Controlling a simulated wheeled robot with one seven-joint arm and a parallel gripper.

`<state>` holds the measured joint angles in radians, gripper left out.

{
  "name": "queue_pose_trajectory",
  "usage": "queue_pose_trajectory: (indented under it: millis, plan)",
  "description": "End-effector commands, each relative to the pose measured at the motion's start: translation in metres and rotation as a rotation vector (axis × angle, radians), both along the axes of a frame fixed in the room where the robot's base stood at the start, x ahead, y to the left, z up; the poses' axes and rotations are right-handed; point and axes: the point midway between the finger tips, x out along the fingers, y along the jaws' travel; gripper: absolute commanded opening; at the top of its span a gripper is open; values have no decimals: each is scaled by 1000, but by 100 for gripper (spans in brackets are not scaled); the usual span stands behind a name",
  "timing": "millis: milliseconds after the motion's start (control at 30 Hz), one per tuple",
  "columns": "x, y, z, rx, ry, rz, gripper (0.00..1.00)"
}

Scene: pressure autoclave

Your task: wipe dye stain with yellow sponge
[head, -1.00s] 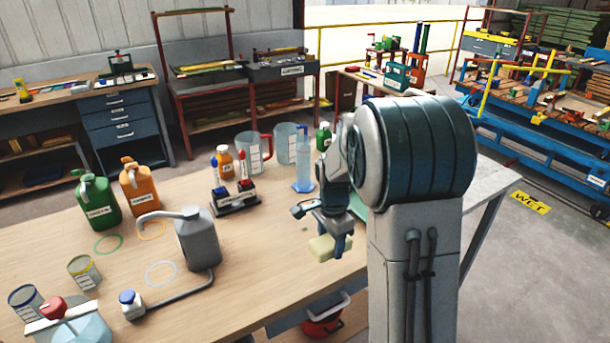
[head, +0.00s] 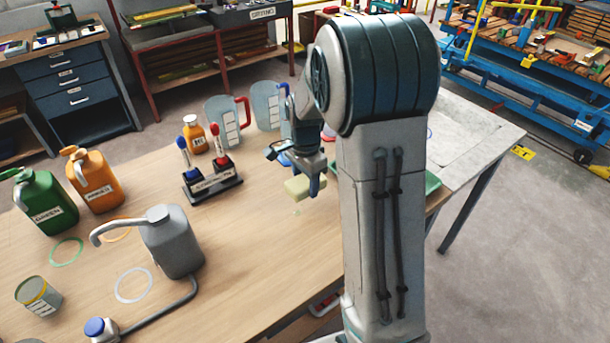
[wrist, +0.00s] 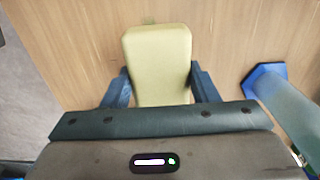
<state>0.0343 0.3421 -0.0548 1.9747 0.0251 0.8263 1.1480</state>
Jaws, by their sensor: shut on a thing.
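The yellow sponge (head: 305,187) is a pale yellow block. My gripper (head: 308,178) is shut on it over the wooden bench (head: 250,255). In the wrist view the sponge (wrist: 158,50) sticks out beyond the two blue fingers (wrist: 161,88), which press its sides. A small faint greenish mark (head: 296,212) shows on the wood just below the sponge in the head view; I cannot tell for sure that it is the dye stain. In the head view the sponge looks a little above the wood; the wrist view does not show whether it touches.
A marker rack (head: 213,188) stands left of the sponge, with an orange bottle (head: 194,136) and clear jugs (head: 226,122) behind. A blue-footed cylinder (wrist: 268,82) is close to the right of my gripper. A grey spouted can (head: 172,243) stands left; bare wood lies between.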

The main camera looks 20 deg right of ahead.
Motion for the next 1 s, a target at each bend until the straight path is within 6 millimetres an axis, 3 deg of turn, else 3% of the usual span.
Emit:
queue_pose_trajectory:
  millis: [600,667,1000]
  plan:
    - [0,3,-65,0,2,5,36]
    - [0,9,-56,1,-2,4,32]
    - [-3,33,-62,0,0,-5,32]
